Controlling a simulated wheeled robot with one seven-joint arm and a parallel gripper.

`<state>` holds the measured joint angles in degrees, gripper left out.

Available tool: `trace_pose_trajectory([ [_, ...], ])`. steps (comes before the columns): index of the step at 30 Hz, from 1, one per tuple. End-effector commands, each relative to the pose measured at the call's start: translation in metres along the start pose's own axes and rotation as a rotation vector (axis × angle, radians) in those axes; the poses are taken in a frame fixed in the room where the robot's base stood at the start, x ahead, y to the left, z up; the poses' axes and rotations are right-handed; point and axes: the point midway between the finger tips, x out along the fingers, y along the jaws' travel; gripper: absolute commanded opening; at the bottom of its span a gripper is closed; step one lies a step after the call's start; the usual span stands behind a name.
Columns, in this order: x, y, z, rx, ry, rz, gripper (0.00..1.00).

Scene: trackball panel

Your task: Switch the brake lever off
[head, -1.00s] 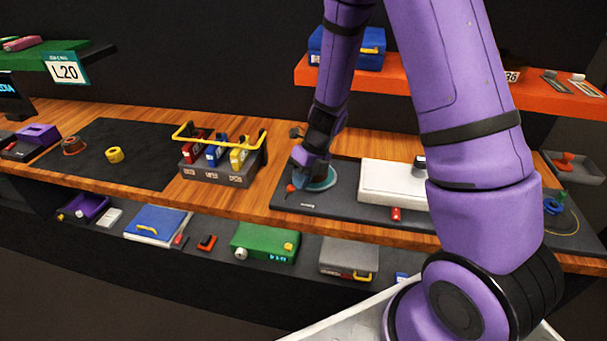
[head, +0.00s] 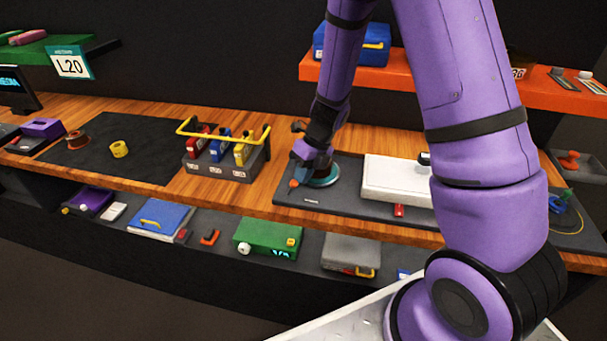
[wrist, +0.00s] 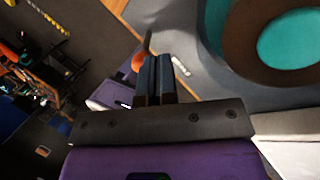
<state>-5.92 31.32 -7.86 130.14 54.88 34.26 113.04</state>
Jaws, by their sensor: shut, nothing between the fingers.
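The brake lever appears to be the small one with an orange knob (head: 294,184) on the dark grey panel (head: 318,203), left of a teal trackball (head: 325,181). My gripper (head: 299,160) is low over the panel, just above the knob. In the wrist view my gripper (wrist: 162,58) is shut with its fingers together and empty. The orange knob (wrist: 138,62) shows just left of the fingertips, partly hidden by them; I cannot tell whether they touch. The teal trackball (wrist: 290,38) sits in a brown ring at the upper right.
A white box (head: 390,181) is right of the trackball. A yellow-railed rack of coloured handles (head: 222,165) stands to the left on the wooden counter (head: 262,200). An orange shelf (head: 470,90) hangs above. The lower shelf holds a green box (head: 268,238) and several other items.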

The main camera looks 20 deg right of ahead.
Motion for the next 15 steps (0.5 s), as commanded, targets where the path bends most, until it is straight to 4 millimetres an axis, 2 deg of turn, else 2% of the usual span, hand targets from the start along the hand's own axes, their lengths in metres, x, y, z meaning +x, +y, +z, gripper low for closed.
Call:
trace_pose_trajectory([
  [15,-0.0006,0.0059,0.0055,0.007,0.033,-0.028,0.00],
])
